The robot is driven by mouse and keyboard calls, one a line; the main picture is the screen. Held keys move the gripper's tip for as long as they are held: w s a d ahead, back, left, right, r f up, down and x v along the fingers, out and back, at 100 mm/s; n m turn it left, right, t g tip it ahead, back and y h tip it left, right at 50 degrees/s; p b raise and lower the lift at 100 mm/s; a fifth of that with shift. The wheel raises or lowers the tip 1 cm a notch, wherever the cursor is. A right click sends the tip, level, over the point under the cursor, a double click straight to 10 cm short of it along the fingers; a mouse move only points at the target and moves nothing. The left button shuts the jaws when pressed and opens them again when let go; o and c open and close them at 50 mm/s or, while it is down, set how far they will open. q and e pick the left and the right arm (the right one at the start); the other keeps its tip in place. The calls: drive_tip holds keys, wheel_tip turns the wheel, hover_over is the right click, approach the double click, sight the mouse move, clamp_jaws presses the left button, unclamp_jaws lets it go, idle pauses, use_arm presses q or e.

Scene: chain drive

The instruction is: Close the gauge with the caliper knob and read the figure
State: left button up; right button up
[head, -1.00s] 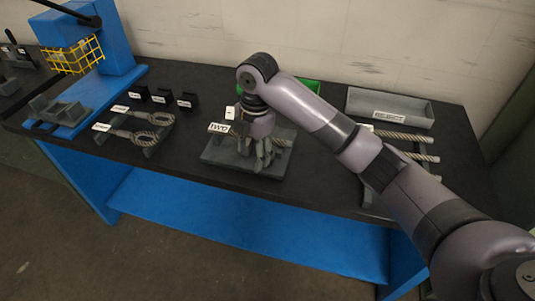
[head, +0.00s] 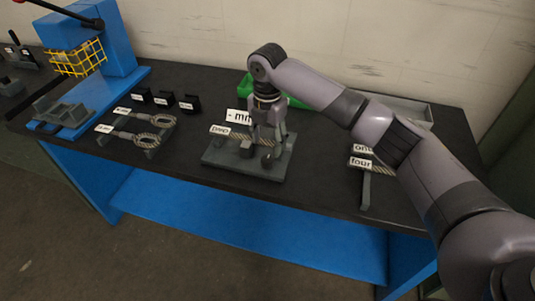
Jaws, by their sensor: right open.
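The gauge (head: 218,159) is a grey base plate at the middle of the bench. A short rope piece with a white label (head: 219,130) lies across it, beside a grey block (head: 246,151). A white display reading "- mm" (head: 238,117) stands behind it, partly covered by my gripper. My right gripper (head: 267,157) points down over the right half of the gauge with its fingers apart. A dark rounded part shows at its fingertips; I cannot tell whether it is the caliper knob or a finger. My left gripper is out of view.
A green bin (head: 296,101) is behind my arm. Labelled ropes, "four" (head: 361,162) among them, lie at the right, partly hidden by my arm.

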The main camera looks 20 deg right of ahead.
sight(267, 159)
wheel_tip(267, 159, down, 7)
drive_tip(key=shift+r+p, duration=0.15)
drive_tip(key=shift+p, duration=0.3)
drive_tip(key=c, duration=1.1)
drive_tip(key=shift+c, duration=0.2)
